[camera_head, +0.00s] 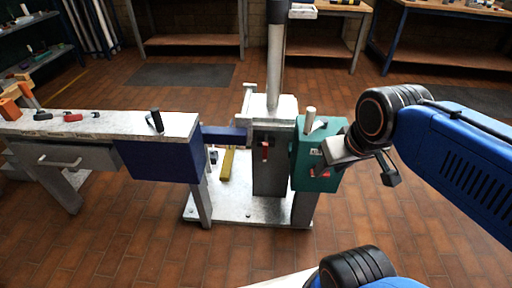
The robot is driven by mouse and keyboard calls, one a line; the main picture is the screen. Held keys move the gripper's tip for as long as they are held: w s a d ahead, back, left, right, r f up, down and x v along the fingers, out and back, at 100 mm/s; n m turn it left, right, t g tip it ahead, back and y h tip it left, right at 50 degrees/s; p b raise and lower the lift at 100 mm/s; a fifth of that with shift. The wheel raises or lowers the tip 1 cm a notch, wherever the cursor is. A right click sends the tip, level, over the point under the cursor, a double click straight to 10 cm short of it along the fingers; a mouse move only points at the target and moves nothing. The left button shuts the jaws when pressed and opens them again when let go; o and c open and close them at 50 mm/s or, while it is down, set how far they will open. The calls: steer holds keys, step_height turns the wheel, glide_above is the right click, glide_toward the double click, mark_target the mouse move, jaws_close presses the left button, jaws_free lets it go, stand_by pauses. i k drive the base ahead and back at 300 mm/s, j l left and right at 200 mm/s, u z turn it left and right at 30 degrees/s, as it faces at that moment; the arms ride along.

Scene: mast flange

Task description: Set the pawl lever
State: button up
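A grey mast (275,65) rises from a metal housing on a floor plate. A small red lever (265,151) hangs on the front of the housing. A teal box (310,167) on its right carries another small red part (321,173) low on its face and a pale upright peg (310,115) on top. I cannot tell for sure which red part is the pawl lever. My gripper (366,162) is just right of the teal box and overlaps its right edge in the picture. Contact and finger spacing are unclear; I see nothing held.
A metal-topped bench (100,122) with small tools and a dark blue box (160,163) stands at left. A blue bar (224,133) spans between bench and mast. The base plate (240,208) extends below. Tiled floor is open in front; workbenches (450,20) line the back.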

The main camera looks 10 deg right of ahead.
mark_target(76, 117)
steer(key=i+j+u, duration=0.2)
steer(key=u, duration=0.2)
steer(key=i+j+u, duration=0.1)
steer(key=u, duration=0.3)
steer(key=i+u, duration=0.4)
steer(key=k, duration=0.05)
